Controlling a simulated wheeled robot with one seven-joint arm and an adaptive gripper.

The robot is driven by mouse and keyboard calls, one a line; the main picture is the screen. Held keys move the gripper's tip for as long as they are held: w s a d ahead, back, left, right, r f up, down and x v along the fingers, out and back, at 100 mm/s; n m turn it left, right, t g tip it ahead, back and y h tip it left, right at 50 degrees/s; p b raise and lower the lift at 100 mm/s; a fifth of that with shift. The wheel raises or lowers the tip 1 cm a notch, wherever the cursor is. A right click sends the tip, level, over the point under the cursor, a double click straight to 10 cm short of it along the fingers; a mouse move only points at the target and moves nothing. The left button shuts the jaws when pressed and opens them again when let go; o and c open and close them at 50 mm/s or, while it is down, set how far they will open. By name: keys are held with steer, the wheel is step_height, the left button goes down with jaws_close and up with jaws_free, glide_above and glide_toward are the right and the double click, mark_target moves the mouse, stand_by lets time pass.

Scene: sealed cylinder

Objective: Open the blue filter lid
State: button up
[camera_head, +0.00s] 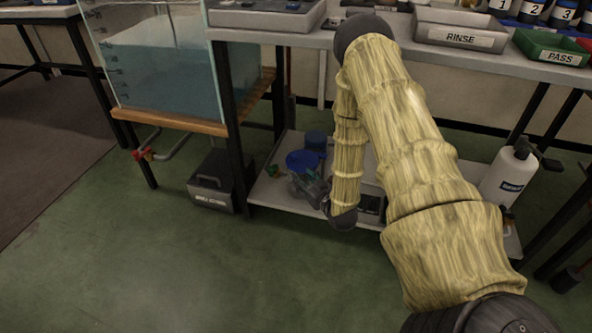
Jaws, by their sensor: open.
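The blue filter lid (303,159) is a round blue cap on what looks like a clear jar (302,184) on the low shelf under the bench. My arm reaches down in front of the shelf, with its dark wrist just right of the jar. My gripper (325,203) shows only as a small dark shape beside the jar's lower right side, below the lid. It is open, but its fingertips are hard to make out. I cannot tell whether it touches the jar. I see nothing held.
A darker blue container (316,139) stands behind the lid. The low shelf (268,192) also carries a white bottle (509,174) at right. A water tank (165,65) on a wooden-edged stand and a dark box (212,181) are left. The green floor in front is clear.

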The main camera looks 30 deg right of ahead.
mark_target(296, 156)
steer(key=shift+t, duration=0.9)
steer(key=w+d+b, duration=0.1)
steer(key=w+b, duration=0.1)
steer(key=w, duration=0.1)
steer(key=w+d+b, duration=0.2)
steer(key=w+b, duration=0.1)
steer(key=w, duration=0.1)
steer(key=w+d+f+b, duration=0.1)
steer(key=w+b, duration=0.1)
steer(key=w, duration=0.1)
steer(key=shift+w+d, duration=0.25)
steer(key=shift+w+d+r+b, duration=0.1)
steer(key=shift+w+b, duration=0.3)
steer(key=shift+w, duration=0.45)
jaws_close()
